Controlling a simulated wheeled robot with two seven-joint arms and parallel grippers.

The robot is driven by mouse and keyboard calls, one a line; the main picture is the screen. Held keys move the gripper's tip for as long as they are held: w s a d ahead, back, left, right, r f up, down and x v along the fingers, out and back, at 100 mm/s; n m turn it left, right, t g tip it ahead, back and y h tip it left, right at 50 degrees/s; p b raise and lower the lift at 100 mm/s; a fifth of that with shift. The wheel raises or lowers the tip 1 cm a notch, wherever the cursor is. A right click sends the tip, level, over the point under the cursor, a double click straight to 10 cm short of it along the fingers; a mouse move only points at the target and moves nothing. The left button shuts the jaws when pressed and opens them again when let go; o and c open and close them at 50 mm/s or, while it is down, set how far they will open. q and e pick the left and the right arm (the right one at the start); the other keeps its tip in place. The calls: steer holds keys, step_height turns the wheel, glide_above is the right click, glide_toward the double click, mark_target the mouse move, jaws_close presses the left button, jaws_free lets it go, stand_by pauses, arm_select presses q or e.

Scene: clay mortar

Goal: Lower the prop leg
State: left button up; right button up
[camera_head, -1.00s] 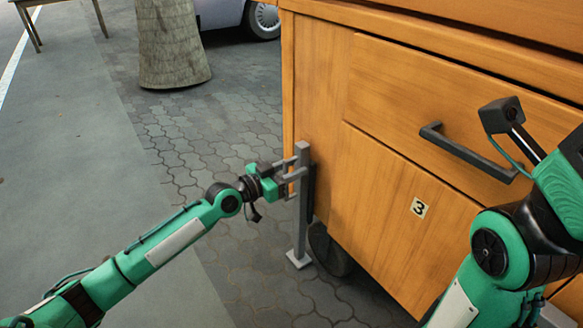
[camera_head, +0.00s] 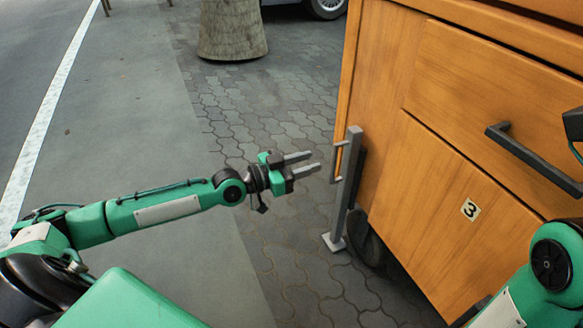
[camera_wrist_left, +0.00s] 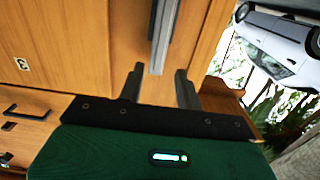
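The prop leg (camera_head: 345,190) is a grey upright bar with a small side handle (camera_head: 337,160) and a flat foot plate (camera_head: 334,243) at its lower end. It stands at the left corner of the wooden cart (camera_head: 440,200), and its foot appears to be on the paving. My left gripper (camera_head: 306,162) is open and empty, to the left of the leg and apart from it. In the left wrist view the leg (camera_wrist_left: 163,38) shows beyond the gap between the open fingers (camera_wrist_left: 160,88). My right gripper is out of view; only part of that arm shows at the right edge.
A dark wheel (camera_head: 365,238) sits under the cart just behind the leg. The cart has a drawer with a black handle (camera_head: 530,160) and a number 3 label (camera_head: 470,209). The paving left of the cart is clear.

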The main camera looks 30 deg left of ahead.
arm_select(q)
steer(key=shift+v, duration=1.8)
